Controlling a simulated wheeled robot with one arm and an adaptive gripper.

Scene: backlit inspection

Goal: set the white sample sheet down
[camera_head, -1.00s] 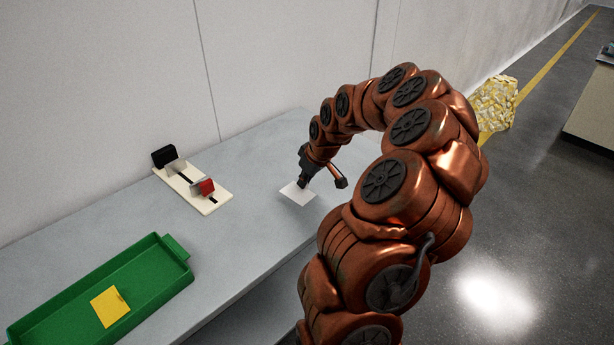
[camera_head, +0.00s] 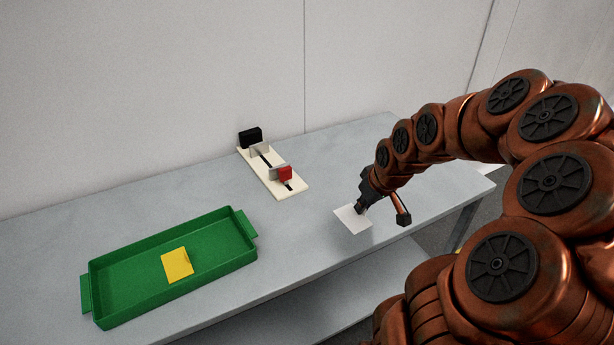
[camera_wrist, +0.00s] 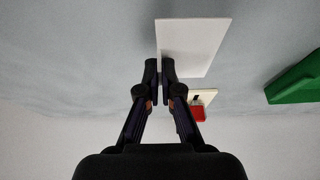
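The white sample sheet (camera_head: 351,220) is at my gripper (camera_head: 364,203), near the right part of the grey table. In the wrist view the sheet (camera_wrist: 198,45) extends to the right from between the fingertips of my gripper (camera_wrist: 166,74), which are closed on its edge. The sheet appears a little above the tabletop, with a faint shadow beside it; the exact gap is hard to tell.
A green tray (camera_head: 106,309) holding a yellow sheet (camera_head: 177,265) stands at the left of the table (camera_head: 290,236). A cream fixture (camera_head: 271,184) with black and red blocks stands behind. Bare tabletop lies between the tray and my gripper.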

